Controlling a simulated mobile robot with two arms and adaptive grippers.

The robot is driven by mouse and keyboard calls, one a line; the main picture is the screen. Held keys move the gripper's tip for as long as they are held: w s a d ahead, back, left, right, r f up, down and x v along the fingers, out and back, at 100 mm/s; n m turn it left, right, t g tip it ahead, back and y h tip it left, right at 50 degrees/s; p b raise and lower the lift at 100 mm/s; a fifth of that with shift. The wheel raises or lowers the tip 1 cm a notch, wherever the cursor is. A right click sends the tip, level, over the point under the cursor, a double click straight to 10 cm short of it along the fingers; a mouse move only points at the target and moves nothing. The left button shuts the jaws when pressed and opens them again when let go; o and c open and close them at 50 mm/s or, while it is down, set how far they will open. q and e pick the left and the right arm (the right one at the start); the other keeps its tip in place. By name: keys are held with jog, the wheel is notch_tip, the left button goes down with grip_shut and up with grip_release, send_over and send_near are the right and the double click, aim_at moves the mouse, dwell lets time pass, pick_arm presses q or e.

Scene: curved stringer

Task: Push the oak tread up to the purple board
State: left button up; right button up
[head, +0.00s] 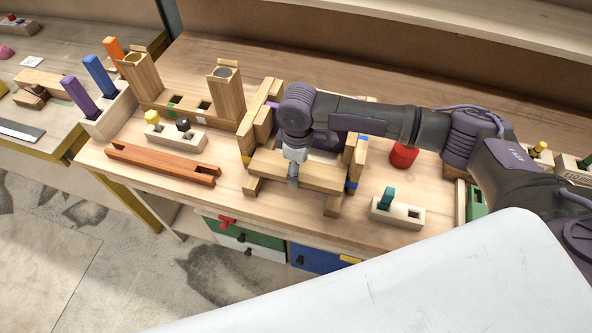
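The oak tread (321,180) is a light wooden board lying across the wooden stair frame near the front of the bench. The purple board (326,142) stands behind it, largely hidden by my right arm. I cannot tell how wide the gap between them is. My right gripper (292,178) points down at the middle of the tread, with its tips by the tread's front side. It looks narrow from here, and whether its fingers are open or shut does not show. Contact with the tread is unclear. My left gripper is out of view.
Upright frame sides (354,160) flank the tread. A red-brown slotted rail (160,163) and a peg block (176,136) lie left. A light block with a teal peg (397,211) and a red cylinder (403,155) stand right. A white surface fills the lower right.

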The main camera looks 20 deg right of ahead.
jog(key=shift+w+d, duration=0.65)
jog(key=shift+w, duration=0.3)
jog(key=shift+w+d, duration=0.6)
jog(key=shift+w, duration=0.3)
jog(key=o, duration=1.5)
